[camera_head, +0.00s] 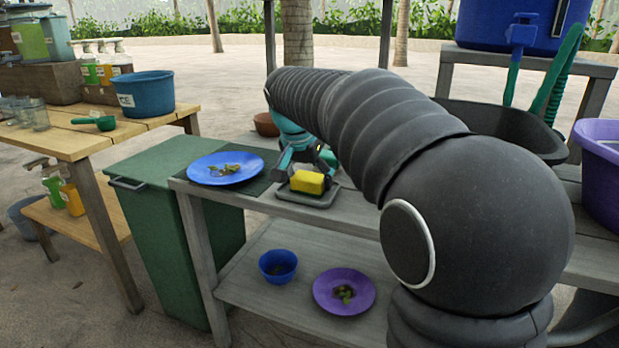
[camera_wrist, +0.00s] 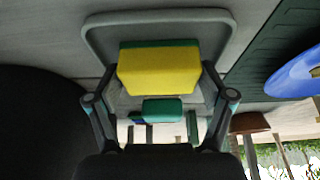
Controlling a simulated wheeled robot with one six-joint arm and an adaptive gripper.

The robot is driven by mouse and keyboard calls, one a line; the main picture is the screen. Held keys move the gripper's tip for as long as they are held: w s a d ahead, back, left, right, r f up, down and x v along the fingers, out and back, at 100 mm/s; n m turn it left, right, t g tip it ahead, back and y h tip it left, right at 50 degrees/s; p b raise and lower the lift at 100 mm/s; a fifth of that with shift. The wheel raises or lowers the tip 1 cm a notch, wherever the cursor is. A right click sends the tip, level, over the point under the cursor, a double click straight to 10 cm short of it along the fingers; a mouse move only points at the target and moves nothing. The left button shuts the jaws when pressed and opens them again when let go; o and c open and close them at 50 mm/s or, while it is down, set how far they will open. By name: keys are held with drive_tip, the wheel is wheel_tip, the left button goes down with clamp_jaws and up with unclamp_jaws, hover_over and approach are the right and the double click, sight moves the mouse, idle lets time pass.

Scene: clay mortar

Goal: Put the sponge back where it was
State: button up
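The yellow sponge with a green layer (camera_head: 307,182) is at the small grey tray (camera_head: 322,202) on the grey bench. It also shows in the wrist view (camera_wrist: 158,70), in front of the tray (camera_wrist: 97,42). My gripper (camera_head: 308,172) reaches down to the sponge from behind. In the wrist view its two fingers (camera_wrist: 159,72) lie close against the sponge's two short sides, and it looks shut on the sponge. I cannot tell whether the sponge's underside touches the tray. My arm hides part of the bench to the right.
A blue plate with scraps (camera_head: 226,168) lies on a dark mat left of the tray. A blue bowl (camera_head: 277,266) and a purple plate (camera_head: 343,291) are on the lower shelf. A green bin (camera_head: 180,230) stands at the left; a black basin (camera_head: 500,125) is at the right.

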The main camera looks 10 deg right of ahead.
drive_tip(key=shift+o, duration=0.5)
drive_tip(key=shift+r, duration=0.45)
drive_tip(key=p+v, duration=0.1)
drive_tip(key=v, duration=1)
drive_tip(key=shift+r+p, duration=0.2)
drive_tip(key=shift+p, duration=0.2)
drive_tip(key=s+d+f+n+t+y, duration=0.1)
drive_tip(key=s+f+n, duration=0.2)
drive_tip(key=s+f, duration=0.6)
drive_tip(key=s+d+f+n+y, duration=0.1)
drive_tip(key=s+f+n, duration=0.3)
drive_tip(key=s+f, duration=0.6)
drive_tip(key=s+d, duration=0.1)
drive_tip(key=s, duration=0.7)
drive_tip(key=shift+f+t+y, duration=0.3)
drive_tip(key=shift+t+y, duration=0.1)
